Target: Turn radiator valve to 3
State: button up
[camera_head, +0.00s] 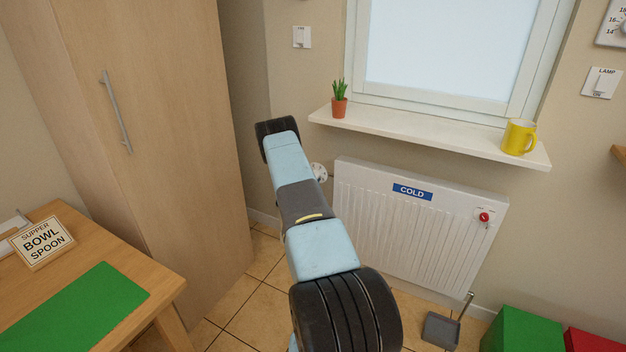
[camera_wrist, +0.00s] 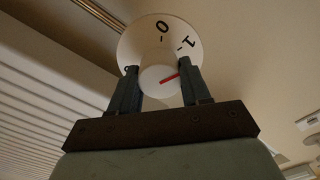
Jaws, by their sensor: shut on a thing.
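The radiator valve shows in the wrist view as a white dial (camera_wrist: 143,42) with a round white knob (camera_wrist: 155,84) at its middle. The marks 0 and 1 are readable on the dial. A red pointer line on the knob points right, towards my right finger, clockwise past the 1. Any further numbers are hidden. My gripper (camera_wrist: 158,66) is shut on the knob, one dark finger on each side. In the head view the valve (camera_head: 320,172) shows partly behind my arm, at the radiator's left end, and my fingers are hidden.
The white radiator (camera_head: 385,230) carries a blue COLD sign (camera_head: 412,192) and a red knob (camera_head: 484,217) at its right. Above it the sill (camera_head: 430,132) holds a potted plant (camera_head: 339,99) and a yellow mug (camera_head: 519,137). A tall wooden cupboard (camera_head: 150,150) stands left of my arm.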

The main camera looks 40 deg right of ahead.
jog(key=shift+a+f+m, duration=0.1)
jog(key=shift+m, duration=2.95)
jog(key=shift+a+f+m, duration=0.1)
jog(key=shift+f+m, duration=0.05)
jog(key=shift+m, duration=2.85)
jog(key=shift+a+f+m, duration=0.1)
jog(key=shift+m, duration=2.95)
jog(key=shift+s+f, duration=0.1)
jog(key=o, duration=1)
jog(key=shift+o, duration=0.3)
jog(key=shift+d+r, duration=0.15)
jog(key=shift+r, duration=0.05)
jog(key=v, duration=1.3)
jog(key=shift+a, duration=0.4)
